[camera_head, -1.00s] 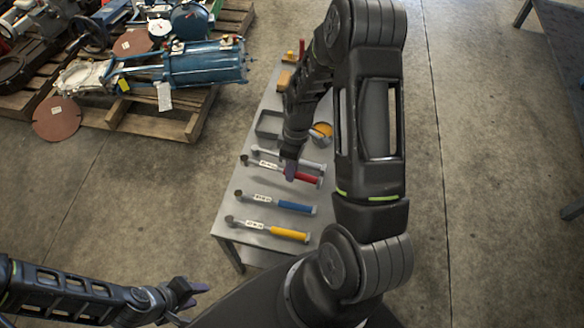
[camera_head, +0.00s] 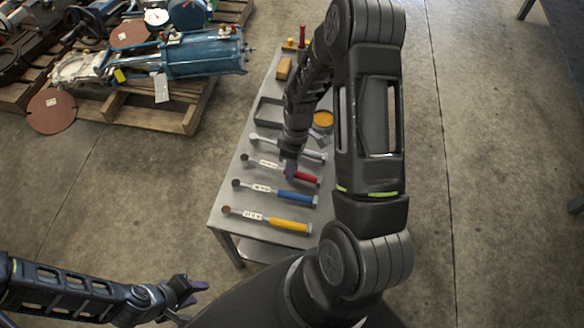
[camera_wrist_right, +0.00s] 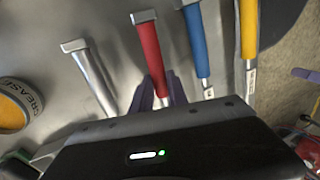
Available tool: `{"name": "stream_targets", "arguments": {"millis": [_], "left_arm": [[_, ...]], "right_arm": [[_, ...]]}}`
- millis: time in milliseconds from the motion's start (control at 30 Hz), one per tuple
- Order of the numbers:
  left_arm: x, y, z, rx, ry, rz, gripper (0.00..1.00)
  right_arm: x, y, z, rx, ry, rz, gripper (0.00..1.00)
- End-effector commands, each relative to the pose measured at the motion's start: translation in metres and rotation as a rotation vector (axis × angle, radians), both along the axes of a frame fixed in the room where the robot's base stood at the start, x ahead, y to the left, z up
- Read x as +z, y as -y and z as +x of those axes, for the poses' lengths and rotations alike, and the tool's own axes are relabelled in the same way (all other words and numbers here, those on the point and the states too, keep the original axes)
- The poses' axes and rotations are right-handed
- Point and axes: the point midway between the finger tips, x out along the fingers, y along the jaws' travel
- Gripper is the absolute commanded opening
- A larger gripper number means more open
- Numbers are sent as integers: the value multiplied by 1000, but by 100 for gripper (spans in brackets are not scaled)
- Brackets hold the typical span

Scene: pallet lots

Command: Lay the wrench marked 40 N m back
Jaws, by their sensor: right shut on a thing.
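My right gripper (camera_head: 290,170) is shut on the red-handled wrench (camera_head: 304,177), between the grey wrench and the blue one. In the right wrist view its purple fingers (camera_wrist_right: 162,92) sit either side of the red handle (camera_wrist_right: 149,55). This wrench is at or just above the grey table top (camera_head: 225,206); contact is unclear. A grey wrench (camera_head: 308,152), a blue-handled wrench (camera_head: 292,197) and a yellow-handled wrench (camera_head: 287,224) lie roughly parallel to it. The white labels are too small to read. My left gripper (camera_head: 197,291) is open and empty, away from the table.
On the table's far part are an orange-topped tin (camera_head: 323,119), a dark tray (camera_head: 262,112), a wooden block (camera_head: 284,68) and a small red object (camera_head: 302,36). A loaded pallet (camera_head: 178,112) stands at upper left. The floor between is clear.

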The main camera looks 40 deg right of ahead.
Motion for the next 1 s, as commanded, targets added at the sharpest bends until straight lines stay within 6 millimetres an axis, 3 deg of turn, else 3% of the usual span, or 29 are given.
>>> {"name": "stream_targets", "arguments": {"millis": [667, 700, 1000], "left_arm": [[-5, 0, 0, 0, 0, 0, 36], [-5, 0, 0, 0, 0, 0, 36], [-6, 0, 0, 0, 0, 0, 36]], "right_arm": [[-5, 0, 0, 0, 1, 1, 0], [-5, 0, 0, 0, 1, 1, 20], [-5, 0, 0, 0, 0, 0, 45]]}}
